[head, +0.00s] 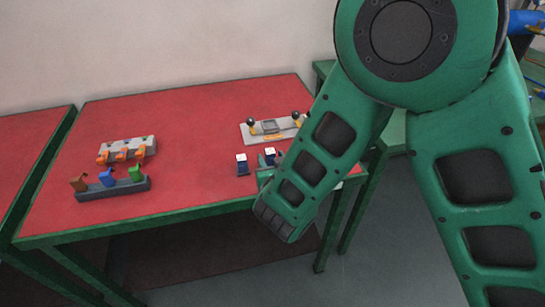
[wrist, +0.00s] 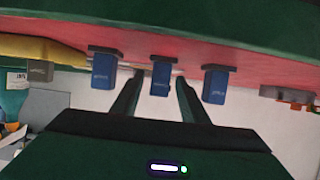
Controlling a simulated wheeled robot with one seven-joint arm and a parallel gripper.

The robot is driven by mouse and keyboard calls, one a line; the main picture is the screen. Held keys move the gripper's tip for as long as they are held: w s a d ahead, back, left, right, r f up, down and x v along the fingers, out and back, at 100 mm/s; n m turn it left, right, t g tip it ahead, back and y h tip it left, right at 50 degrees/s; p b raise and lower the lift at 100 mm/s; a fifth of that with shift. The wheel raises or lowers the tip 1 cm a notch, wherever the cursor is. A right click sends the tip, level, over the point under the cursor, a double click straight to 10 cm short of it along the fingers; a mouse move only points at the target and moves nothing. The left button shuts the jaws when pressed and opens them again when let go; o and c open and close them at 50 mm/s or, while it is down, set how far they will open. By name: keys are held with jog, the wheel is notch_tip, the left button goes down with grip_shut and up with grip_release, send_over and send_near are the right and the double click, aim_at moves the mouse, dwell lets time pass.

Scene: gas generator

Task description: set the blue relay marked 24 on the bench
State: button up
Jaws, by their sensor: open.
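Three blue relays stand in a row on the red bench top (head: 190,115): left (wrist: 104,68), middle (wrist: 160,76) and right (wrist: 216,84) in the wrist view, which shows the bench upside down. Their markings are too small to read, so I cannot tell which is 24. In the head view two dark blue relays with white tops show, one (head: 242,166) left of the other (head: 270,157). My gripper (wrist: 159,80) is open, its fingers on either side of the middle relay in the picture; contact cannot be told. My arm hides much of the gripper in the head view.
A dark rail (head: 112,189) with brown, blue and green parts lies at the bench's left. A grey block with orange parts (head: 127,150) is behind it. A grey plate with black knobs (head: 272,131) lies farther back. The bench middle is clear.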

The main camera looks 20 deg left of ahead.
jog(key=v, duration=1)
jog(key=shift+s+d, duration=0.1)
jog(key=shift+s, duration=0.05)
